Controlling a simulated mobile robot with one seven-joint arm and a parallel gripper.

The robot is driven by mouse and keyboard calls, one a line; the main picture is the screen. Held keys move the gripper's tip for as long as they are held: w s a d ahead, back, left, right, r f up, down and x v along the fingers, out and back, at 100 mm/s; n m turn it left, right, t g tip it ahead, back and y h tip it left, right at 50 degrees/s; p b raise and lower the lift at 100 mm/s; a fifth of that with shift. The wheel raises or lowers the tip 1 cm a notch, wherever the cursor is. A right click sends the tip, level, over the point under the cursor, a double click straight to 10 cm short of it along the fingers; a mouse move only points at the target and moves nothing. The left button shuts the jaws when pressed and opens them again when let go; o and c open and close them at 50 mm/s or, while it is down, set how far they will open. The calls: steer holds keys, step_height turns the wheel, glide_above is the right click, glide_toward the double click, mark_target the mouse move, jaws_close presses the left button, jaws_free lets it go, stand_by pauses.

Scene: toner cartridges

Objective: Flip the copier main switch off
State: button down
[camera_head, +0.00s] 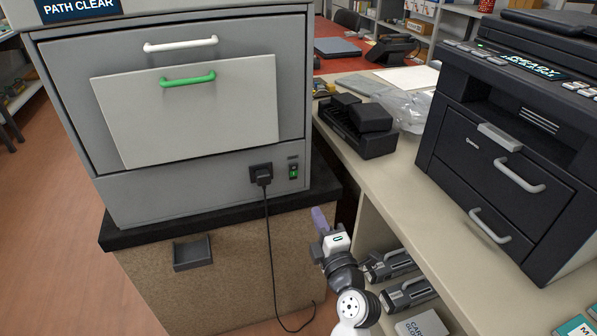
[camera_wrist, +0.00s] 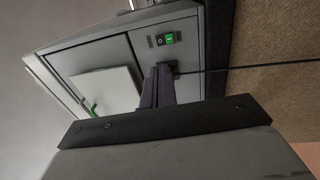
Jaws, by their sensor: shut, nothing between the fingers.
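The copier (camera_head: 150,192) is a large grey machine standing on a dark-topped stand. Its main switch (camera_head: 293,172) is a small black rocker with a lit green part, low on the front at the right. In the wrist view the switch (camera_wrist: 165,40) shows beyond the fingertips, its green half to the right. My gripper (camera_head: 319,213) is below and to the right of the switch, apart from it. In the wrist view the purple-grey fingers (camera_wrist: 158,72) are together and empty, pointing at the copier front.
A black plug (camera_head: 262,172) sits left of the switch, its cord (camera_head: 270,240) hanging to the floor. A small dark tray (camera_head: 192,252) juts from the stand. A counter with a black printer (camera_head: 500,150) and shelved cartridges (camera_head: 390,264) is at the right.

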steer(key=p, duration=0.6)
glide_toward(295, 167)
steer(key=x, duration=0.5)
steer(key=shift+w+r, duration=0.1)
steer(key=shift+w, duration=0.1)
steer(key=shift+x, duration=0.75)
